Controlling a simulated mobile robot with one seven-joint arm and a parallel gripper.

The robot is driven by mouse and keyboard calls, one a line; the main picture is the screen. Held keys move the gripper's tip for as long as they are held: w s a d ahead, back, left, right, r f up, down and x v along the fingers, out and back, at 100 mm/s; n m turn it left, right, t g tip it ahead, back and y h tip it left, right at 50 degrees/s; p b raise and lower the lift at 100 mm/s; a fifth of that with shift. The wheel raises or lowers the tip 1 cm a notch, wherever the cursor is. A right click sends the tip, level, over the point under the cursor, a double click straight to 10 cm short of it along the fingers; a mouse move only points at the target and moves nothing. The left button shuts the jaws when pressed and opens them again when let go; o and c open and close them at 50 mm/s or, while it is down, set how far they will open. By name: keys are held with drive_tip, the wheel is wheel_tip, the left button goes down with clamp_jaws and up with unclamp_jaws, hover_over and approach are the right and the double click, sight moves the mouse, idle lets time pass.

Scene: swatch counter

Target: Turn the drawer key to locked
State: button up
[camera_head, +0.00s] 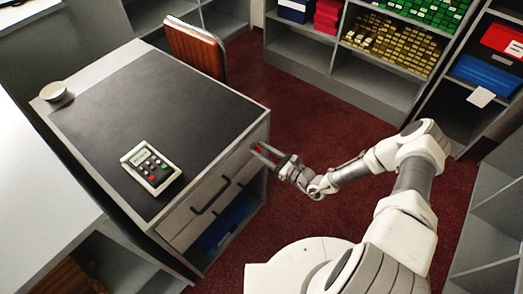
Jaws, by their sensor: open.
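A desk (110,74) with a black top stands at the left, with drawers (187,226) in its front face. The drawers have dark bar handles (211,197). My gripper (266,153) is open at the upper right of the drawer front. A small red thing shows between its fingers, close to the desk face; it may be the drawer key, but it is too small to tell. I cannot tell whether the fingers touch it or which way it is turned.
A card terminal (151,168) and a round pale dish (53,92) sit on the desk. A brown chair (196,50) stands behind it. Shelves (350,85) with colored boxes line the back. Dark red floor (300,120) is free between desk and shelves.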

drive_tip(key=v, duration=1.7)
drive_tip(key=shift+s+d, duration=0.15)
drive_tip(key=s+a+r+n+g+h+p, duration=0.1)
drive_tip(key=s+r+n+g+h, duration=0.15)
drive_tip(key=r+n+g, duration=0.75)
drive_tip(key=s+r+n+g+h+p, duration=0.1)
drive_tip(key=r+n+g+h+p, duration=0.15)
drive_tip(key=r+n, duration=0.85)
drive_tip(key=s+r+n+t+h, duration=0.2)
drive_tip(key=s+r+t+h, duration=0.1)
drive_tip(key=r, duration=1)
drive_tip(key=s+d+r+n+t+h+p, duration=0.1)
drive_tip(key=s+r+t+h, duration=0.3)
drive_tip(key=r, duration=0.9)
drive_tip(key=s+n+h, duration=0.1)
drive_tip(key=s+h, duration=0.1)
drive_tip(key=s, duration=0.1)
drive_tip(key=shift+s+r, duration=0.25)
drive_tip(key=shift+d, duration=0.1)
